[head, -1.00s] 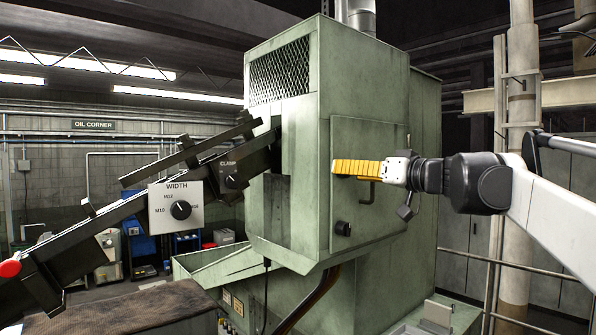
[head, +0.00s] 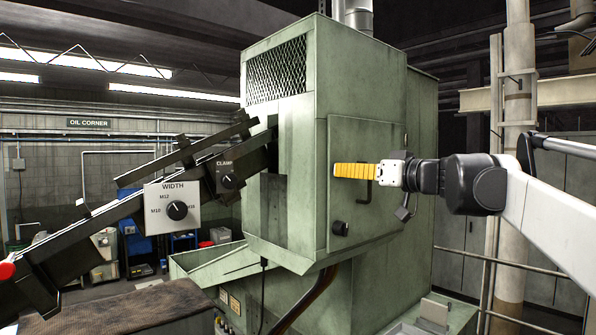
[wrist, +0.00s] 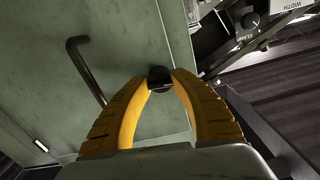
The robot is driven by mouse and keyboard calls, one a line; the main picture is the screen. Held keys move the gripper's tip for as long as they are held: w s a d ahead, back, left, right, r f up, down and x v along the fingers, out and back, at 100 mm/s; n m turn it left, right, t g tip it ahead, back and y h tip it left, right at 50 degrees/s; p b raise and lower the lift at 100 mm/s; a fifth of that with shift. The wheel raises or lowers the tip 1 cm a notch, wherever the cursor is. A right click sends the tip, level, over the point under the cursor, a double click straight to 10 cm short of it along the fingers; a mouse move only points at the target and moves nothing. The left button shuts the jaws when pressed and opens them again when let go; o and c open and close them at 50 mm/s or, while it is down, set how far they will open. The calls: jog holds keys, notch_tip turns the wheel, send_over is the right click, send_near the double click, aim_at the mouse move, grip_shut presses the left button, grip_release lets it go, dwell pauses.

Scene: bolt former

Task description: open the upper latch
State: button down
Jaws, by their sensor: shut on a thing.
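The green machine cabinet has a door (head: 352,140) on its front with a bent dark handle (head: 366,192). A black lower latch knob (head: 339,228) sits near the door's lower left. My gripper (head: 335,171) reaches in from the right with its yellow fingers at the door's left edge, above that knob. In the wrist view, the yellow fingertips (wrist: 160,80) are shut on a round black knob (wrist: 159,74), the upper latch. In the head view the fingers hide this latch. The door lies flat against the cabinet, and the handle also shows in the wrist view (wrist: 85,70).
A dark inclined rail with a WIDTH dial panel (head: 172,207) and a CLAMP dial (head: 228,180) runs into the cabinet's left side. A pale column (head: 516,150) and a railing stand at the right. A dark-topped surface (head: 130,312) lies at lower left.

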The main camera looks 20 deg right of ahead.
jog(key=m, duration=0.9)
jog(key=shift+m+p, duration=0.3)
jog(key=shift+p, duration=0.1)
jog(key=c, duration=0.9)
grip_release()
jog(key=shift+o, duration=0.2)
jog(key=v, duration=0.8)
